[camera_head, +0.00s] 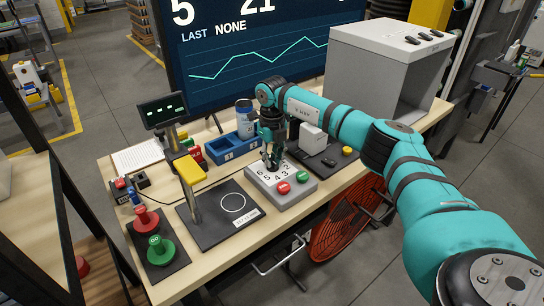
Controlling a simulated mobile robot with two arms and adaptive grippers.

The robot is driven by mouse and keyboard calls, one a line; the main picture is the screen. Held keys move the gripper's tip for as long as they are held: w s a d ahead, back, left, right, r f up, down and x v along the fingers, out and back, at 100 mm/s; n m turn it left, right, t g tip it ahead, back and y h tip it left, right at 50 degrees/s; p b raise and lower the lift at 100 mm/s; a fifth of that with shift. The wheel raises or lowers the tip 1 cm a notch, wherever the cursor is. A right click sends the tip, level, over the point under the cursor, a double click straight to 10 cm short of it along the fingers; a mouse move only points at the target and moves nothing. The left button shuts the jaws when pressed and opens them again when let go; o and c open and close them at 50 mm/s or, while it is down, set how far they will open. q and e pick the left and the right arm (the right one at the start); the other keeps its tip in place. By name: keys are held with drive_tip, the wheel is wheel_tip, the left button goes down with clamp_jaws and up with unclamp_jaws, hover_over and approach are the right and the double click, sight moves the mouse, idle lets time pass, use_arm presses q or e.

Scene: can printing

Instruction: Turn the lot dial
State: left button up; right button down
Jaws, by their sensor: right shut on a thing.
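The lot dial's numbered white face (265,177) sits on a grey control box on the workbench (234,253), with digits showing around it. My right gripper (272,164) points down over the face and is shut on the dial's knob. The fingers hide most of the knob, so I cannot tell its setting. A red button (284,188) and a green button (302,176) are on the same box, just right of the face. My left gripper is not in view.
A black plate with a white ring (233,202) and a yellow-headed post (189,170) stand left of the box. A blue tray (230,147) is behind it, near a can (244,115). A grey housing (375,75) and a monitor (250,45) stand at the back.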

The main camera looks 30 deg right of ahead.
sight(273, 160)
drive_tip(key=m, duration=0.2)
drive_tip(key=m+p, duration=0.1)
drive_tip(key=m, duration=0.2)
drive_tip(key=shift+w+d+r+m, duration=0.1)
drive_tip(key=shift+r+m, duration=0.1)
drive_tip(key=shift+m, duration=0.1)
drive_tip(key=m+p, duration=0.2)
drive_tip(key=m, duration=0.3)
drive_tip(key=shift+d, duration=0.1)
drive_tip(key=shift+m, duration=0.3)
drive_tip(key=c, duration=1.4)
unclamp_jaws()
drive_tip(key=shift+f, duration=0.1)
drive_tip(key=shift+o, duration=0.2)
wheel_tip(273, 160, up, 12)
